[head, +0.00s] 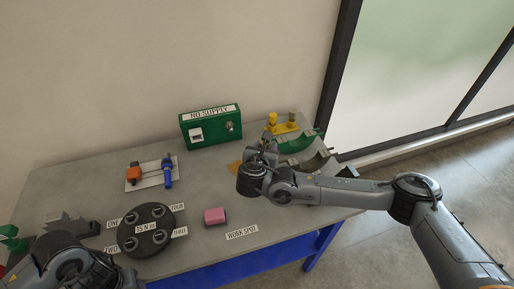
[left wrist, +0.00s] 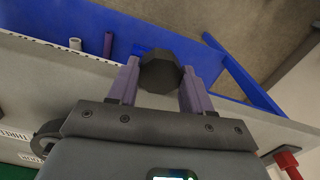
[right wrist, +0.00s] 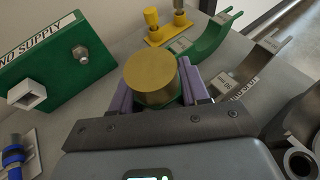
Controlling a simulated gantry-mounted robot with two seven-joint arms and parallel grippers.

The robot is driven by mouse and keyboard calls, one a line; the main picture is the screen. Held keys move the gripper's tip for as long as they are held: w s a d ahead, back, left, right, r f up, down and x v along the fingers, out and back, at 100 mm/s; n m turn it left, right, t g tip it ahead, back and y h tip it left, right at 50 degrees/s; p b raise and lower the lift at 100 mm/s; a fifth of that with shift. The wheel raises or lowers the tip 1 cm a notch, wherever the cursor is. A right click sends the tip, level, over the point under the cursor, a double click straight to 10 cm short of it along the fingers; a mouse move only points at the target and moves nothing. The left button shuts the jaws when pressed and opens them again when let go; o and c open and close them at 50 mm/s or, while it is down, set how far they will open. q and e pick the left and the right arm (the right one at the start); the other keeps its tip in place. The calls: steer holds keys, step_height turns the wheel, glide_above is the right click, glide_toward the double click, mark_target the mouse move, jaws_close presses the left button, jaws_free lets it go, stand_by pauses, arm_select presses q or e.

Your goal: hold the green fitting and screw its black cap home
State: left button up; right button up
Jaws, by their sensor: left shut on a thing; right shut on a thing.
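In the left wrist view my left gripper (left wrist: 160,82) is shut on a dark, many-sided piece (left wrist: 160,70), which looks like the black cap seen end-on. Its fingers press on both sides of it. In the right wrist view my right gripper (right wrist: 160,88) is shut on a brass-coloured cylinder (right wrist: 152,77); what lies beneath it is mostly hidden. A green piece (head: 11,236) shows at the left edge of the head view; I cannot tell whether it is the green fitting. In the head view neither pair of fingertips shows clearly. The two held pieces are apart.
A green NO SUPPLY box (head: 211,128) stands at the back. A yellow fitting (head: 284,123) and a green curved cradle (head: 299,143) are near the right arm. The WORK SPOT label (head: 242,233) is uncovered.

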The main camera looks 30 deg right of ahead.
arm_select(q)
steer(key=shift+r, duration=0.15)
arm_select(e)
steer(key=shift+s+d+r, duration=0.4)
steer(key=shift+s, duration=0.1)
steer(key=o, duration=0.6)
jaws_close()
